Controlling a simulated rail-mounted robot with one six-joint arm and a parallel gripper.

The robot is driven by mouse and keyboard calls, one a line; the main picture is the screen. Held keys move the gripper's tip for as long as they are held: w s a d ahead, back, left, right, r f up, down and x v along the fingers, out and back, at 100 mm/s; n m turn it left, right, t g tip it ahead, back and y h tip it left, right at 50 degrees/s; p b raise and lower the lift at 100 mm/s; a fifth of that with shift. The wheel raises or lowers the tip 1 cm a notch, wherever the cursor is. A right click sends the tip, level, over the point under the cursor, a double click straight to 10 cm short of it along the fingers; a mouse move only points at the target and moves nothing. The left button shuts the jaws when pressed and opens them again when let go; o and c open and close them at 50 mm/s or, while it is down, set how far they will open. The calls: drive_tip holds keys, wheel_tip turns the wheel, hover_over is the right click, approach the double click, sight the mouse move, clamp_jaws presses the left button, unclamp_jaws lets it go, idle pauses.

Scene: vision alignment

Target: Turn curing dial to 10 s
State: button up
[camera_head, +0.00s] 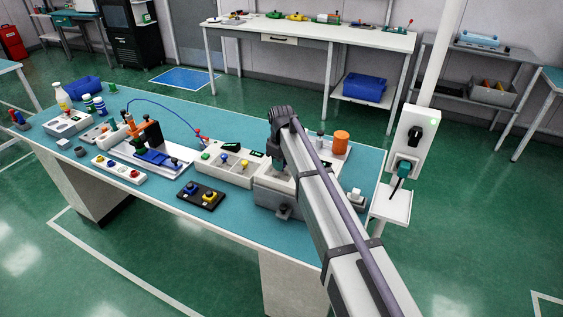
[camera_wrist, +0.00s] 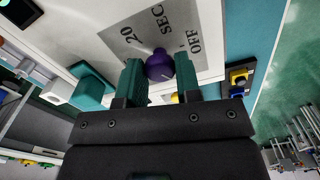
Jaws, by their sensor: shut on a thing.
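The curing dial is a purple knob (camera_wrist: 159,66) on a grey label plate (camera_wrist: 128,34) in the wrist view.
A black pad with yellow and blue buttons (camera_head: 200,195) lies left of the box; it also shows in the wrist view (camera_wrist: 240,82). A white panel with knobs (camera_head: 228,168) stands close by. An orange cylinder (camera_head: 341,142) stands behind, right of my arm. Bare table (camera_head: 240,235) lies in front.

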drive_tip(key=m, duration=1.2)
drive_tip(key=shift+m, duration=0.3)
idle(0.3)
drive_tip(key=o, duration=0.9)
wheel_tip(320, 180, up, 11)
drive_tip(key=p, duration=1)
drive_tip(key=shift+f+p, duration=0.1)
drive_tip(key=shift+p, duration=0.3)
